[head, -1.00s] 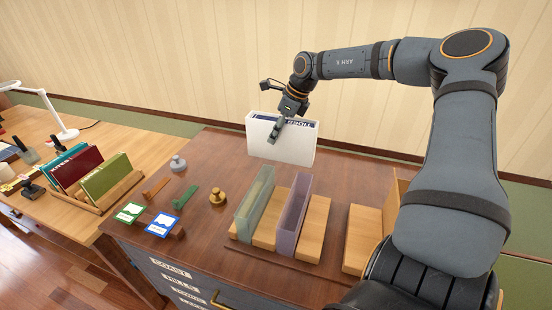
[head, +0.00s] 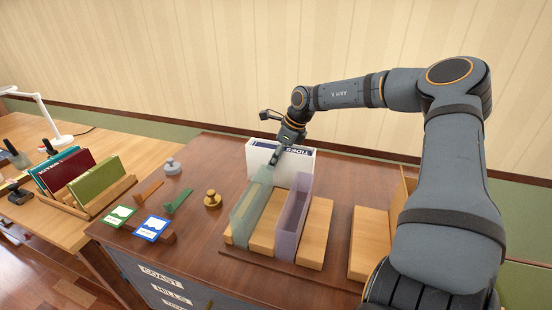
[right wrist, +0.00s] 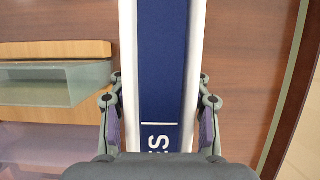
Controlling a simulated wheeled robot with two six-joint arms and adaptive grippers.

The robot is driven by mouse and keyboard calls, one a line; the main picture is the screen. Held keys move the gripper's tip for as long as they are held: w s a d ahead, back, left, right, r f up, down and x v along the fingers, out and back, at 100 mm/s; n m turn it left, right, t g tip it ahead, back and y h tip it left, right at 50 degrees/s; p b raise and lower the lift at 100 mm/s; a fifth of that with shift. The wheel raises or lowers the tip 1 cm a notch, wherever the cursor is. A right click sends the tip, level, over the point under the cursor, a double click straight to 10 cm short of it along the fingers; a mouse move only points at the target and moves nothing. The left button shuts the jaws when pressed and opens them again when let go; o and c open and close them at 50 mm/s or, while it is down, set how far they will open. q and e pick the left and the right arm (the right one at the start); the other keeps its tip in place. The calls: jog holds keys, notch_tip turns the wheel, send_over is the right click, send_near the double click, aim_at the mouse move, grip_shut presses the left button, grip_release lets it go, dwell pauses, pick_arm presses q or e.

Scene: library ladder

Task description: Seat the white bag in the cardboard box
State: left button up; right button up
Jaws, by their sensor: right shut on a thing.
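No white bag shows. My right gripper (head: 277,158) is shut on a white book-like case (head: 258,153) with a dark blue spine lettered TIDES, held upright at the back of the brown cabinet top. In the right wrist view the blue spine (right wrist: 162,60) runs between the two fingers, which touch its white sides. Whether its bottom touches the cabinet is hidden. A pale green translucent holder (head: 248,215) and a purple translucent holder (head: 293,212) stand just in front. No thing is clearly a cardboard box; a tan panel (head: 402,195) is partly hidden behind my right arm. My left gripper is out of view.
Wooden blocks (head: 315,235) flank the holders. A brass weight (head: 213,199), a grey weight (head: 172,166) and green and blue cards (head: 153,228) lie on the left. A side table with a book rack (head: 100,195) stands further left. The wall is behind.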

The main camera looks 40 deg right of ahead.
jog(key=shift+f, duration=0.1)
jog(key=o, duration=1.1)
jog(key=shift+o, duration=0.2)
